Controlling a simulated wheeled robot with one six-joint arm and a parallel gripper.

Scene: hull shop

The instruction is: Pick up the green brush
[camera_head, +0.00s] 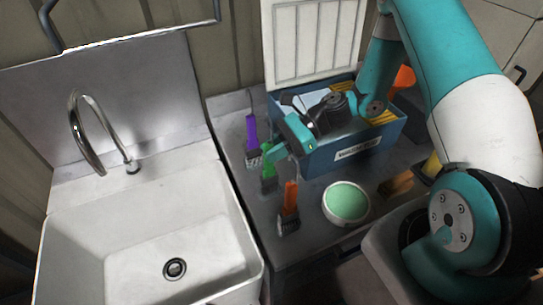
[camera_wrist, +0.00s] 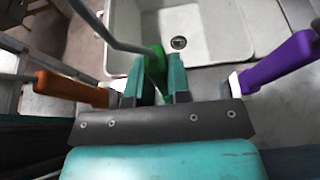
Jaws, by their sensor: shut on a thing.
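The green brush (camera_head: 268,172) is beside the sink, between a purple brush (camera_head: 251,131) and an orange brush (camera_head: 290,201). My gripper (camera_head: 277,153) is at its upper end in the head view and covers part of the handle. In the wrist view my gripper (camera_wrist: 155,80) has its two teal fingers on either side of the green brush (camera_wrist: 156,60), shut on it. Whether the brush still touches the grey counter cannot be told.
The purple handle (camera_wrist: 280,62) and orange handle (camera_wrist: 68,88) flank my fingers closely. A blue box (camera_head: 345,153) with a raised lid stands behind. A white bowl (camera_head: 346,203) with a green inside sits right. The white sink (camera_head: 130,240) with tap (camera_head: 86,130) is left.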

